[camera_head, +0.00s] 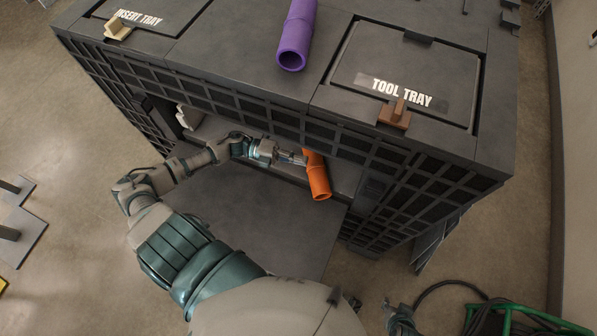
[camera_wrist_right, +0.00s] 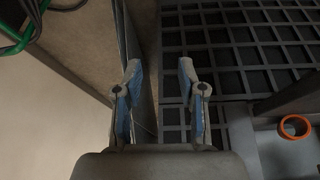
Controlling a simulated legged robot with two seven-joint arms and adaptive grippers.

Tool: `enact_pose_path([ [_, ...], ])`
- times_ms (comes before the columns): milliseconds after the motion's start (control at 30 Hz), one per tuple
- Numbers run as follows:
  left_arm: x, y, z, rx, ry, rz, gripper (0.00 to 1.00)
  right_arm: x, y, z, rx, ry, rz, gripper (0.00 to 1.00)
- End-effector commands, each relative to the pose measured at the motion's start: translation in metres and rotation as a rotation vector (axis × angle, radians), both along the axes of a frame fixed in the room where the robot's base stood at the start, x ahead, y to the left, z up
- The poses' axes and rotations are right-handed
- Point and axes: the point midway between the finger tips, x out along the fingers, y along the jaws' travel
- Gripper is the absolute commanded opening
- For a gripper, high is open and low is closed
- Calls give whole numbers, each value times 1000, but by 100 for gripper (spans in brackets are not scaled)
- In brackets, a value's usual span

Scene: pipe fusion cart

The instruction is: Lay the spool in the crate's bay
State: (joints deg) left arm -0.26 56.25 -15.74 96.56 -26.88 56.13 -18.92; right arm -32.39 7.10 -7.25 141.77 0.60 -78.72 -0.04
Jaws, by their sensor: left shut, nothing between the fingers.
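An orange pipe piece (camera_head: 318,178), which looks like the spool, lies at the lit opening in the front of the dark lattice-sided crate (camera_head: 270,118). Its near end tilts down and outward. The same orange ring end shows in the right wrist view (camera_wrist_right: 295,127) at the right. My left gripper (camera_head: 298,160) is shut and empty, its fingertips beside the orange pipe's left side; I cannot tell whether they touch. My right gripper (camera_head: 402,314) is at the bottom right, away from the opening. Its fingers (camera_wrist_right: 158,78) stand apart with nothing between them.
A purple pipe (camera_head: 296,35) lies on the crate's top between the insert tray lid (camera_head: 135,35) and the tool tray lid (camera_head: 400,65). A green frame with a dark cable (camera_head: 500,318) stands at the lower right. A flat grey surface (camera_head: 255,225) spreads below the opening.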

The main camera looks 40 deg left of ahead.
Motion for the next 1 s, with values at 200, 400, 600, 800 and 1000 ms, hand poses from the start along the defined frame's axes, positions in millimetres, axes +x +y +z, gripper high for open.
enact_pose_path([
  [200, -6, 6, -41, -5, 5, 2, 0, 32, 14, 2, 36, -155, 8, 40],
  [400, -7, 6, -79, -4, 5, 2, 0, 69, 27, 17, 87, -366, 17, 40],
  [600, -7, 3, -101, -2, 2, 0, 0, 91, 34, 33, 128, -519, 22, 40],
  [800, 2, 0, -100, -1, -1, 0, 0, 99, 37, 41, 141, -574, 24, 40],
  [1000, 2, 2, -101, -3, 0, 1, 0, 99, 39, 43, 139, -578, 25, 40],
])
